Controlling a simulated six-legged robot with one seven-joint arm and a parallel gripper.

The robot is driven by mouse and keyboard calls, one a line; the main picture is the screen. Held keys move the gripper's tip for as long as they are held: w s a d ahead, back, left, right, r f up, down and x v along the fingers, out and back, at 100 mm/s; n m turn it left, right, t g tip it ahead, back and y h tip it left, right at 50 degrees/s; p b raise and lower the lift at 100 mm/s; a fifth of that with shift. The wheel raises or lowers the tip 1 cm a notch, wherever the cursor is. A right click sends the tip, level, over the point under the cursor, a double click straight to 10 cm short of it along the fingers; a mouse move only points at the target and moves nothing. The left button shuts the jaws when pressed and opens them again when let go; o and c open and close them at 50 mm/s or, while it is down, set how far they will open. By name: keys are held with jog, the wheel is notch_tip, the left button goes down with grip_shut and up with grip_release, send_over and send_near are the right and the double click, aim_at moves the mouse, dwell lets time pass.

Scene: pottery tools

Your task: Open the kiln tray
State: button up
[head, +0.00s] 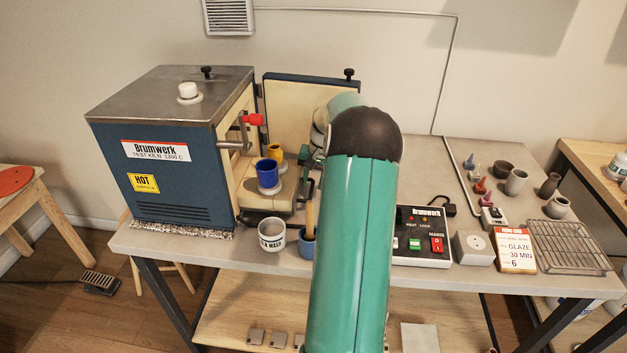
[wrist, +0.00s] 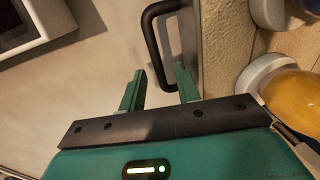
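The blue kiln (head: 165,150) stands on the left of the table with its door (head: 290,85) swung open. A pale tray (head: 262,199) extends from its right-hand opening, bearing a blue cup (head: 267,174) and a yellow cup (head: 275,151). The tray's black bar handle (wrist: 151,40) shows in the wrist view, fixed to a metal front plate. My gripper (wrist: 161,72) is open, its green fingers on either side of the handle's lower end in the picture; I cannot tell whether they touch it. In the head view my arm hides most of the gripper.
A white cup (head: 271,236) and a blue pot (head: 307,243) holding a tool stand in front of the tray. A control box (head: 424,236), a sign (head: 515,250) and a wire rack (head: 570,247) are to the right. A yellow cup (wrist: 290,98) is close to the gripper's right.

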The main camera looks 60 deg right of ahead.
notch_tip(320, 180, up, 13)
jog(key=s+d, duration=0.1)
jog(key=s, duration=0.1)
jog(key=shift+r, duration=0.2)
jog(key=shift+s, duration=0.15)
dwell(0.5)
